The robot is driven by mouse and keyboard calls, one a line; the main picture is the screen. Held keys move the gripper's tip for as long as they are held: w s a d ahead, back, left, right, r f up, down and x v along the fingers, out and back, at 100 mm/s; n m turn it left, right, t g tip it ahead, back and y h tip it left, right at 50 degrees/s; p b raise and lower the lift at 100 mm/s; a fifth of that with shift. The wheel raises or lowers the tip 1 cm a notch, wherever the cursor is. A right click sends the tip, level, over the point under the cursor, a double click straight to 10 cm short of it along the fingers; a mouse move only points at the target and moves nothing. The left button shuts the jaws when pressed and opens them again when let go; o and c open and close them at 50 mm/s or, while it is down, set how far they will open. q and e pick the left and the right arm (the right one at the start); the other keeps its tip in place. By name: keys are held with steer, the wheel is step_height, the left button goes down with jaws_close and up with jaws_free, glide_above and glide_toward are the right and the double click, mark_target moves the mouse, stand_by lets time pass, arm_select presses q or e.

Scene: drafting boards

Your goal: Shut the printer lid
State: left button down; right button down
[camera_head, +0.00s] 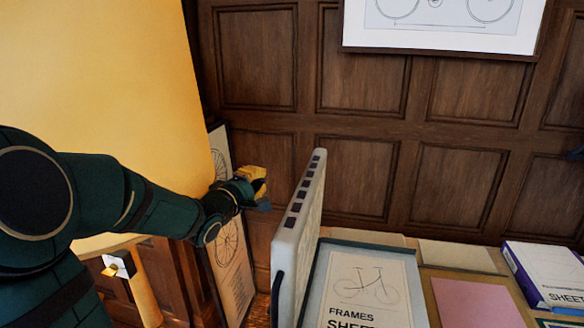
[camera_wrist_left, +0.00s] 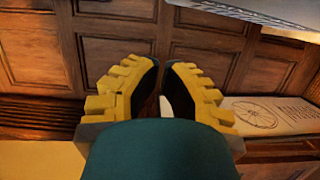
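The printer lid (camera_head: 300,230) is a pale grey panel standing almost upright in the head view, with a row of dark squares along its edge and a dark handle low on its left side. To its right is a dark-rimmed flat bed (camera_head: 318,290) with a bicycle sheet (camera_head: 368,290) marked FRAMES. My left gripper (camera_head: 260,186) is just left of the lid's upper part, apart from it. In the left wrist view its yellow fingers (camera_wrist_left: 162,75) are nearly together with nothing between them. My right gripper is not clearly seen.
A pink sheet (camera_head: 475,303) and a purple-edged box (camera_head: 545,275) lie to the right. A framed bicycle drawing (camera_head: 440,18) hangs on the panelled wall. A tall bicycle poster (camera_head: 228,245) leans behind my left arm. A small dark-blue piece at the right edge is unclear.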

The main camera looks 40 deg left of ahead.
arm_select(q)
steer(key=w+b, duration=0.1)
steer(key=w, duration=1)
steer(key=shift+w+d+f, duration=0.15)
steer(key=shift+w+d, duration=0.2)
steer(key=shift+d, duration=0.05)
